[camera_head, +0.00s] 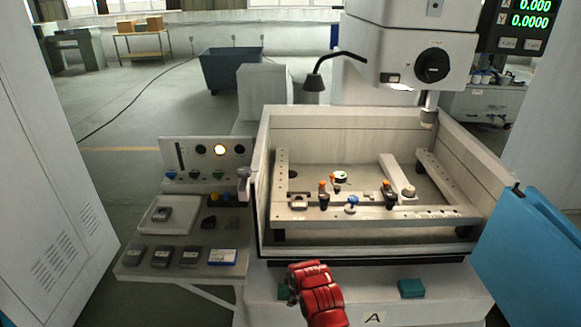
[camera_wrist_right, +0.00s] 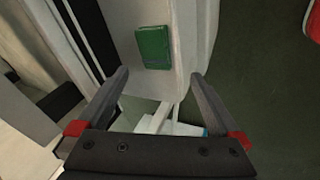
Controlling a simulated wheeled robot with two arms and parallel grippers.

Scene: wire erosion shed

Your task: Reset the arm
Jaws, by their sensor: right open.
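My right gripper (camera_wrist_right: 160,73) shows in the right wrist view with its two dark fingers apart and nothing between them. A green block (camera_wrist_right: 153,47) on a pale machine surface lies beyond the fingertips; I cannot tell a contact. In the head view, a red arm part of mine reaches up from the bottom middle, in front of the machine's front panel. No fingers show clearly there. My left gripper is not in view.
The wire erosion machine's tank (camera_head: 365,262) holds a frame with several clamps. A control panel (camera_head: 135,258) with small blocks stands left of it. A blue panel (camera_head: 530,262) is at right, a grey cabinet (camera_head: 45,180) at left. A dark bin (camera_head: 230,72) stands behind on open floor.

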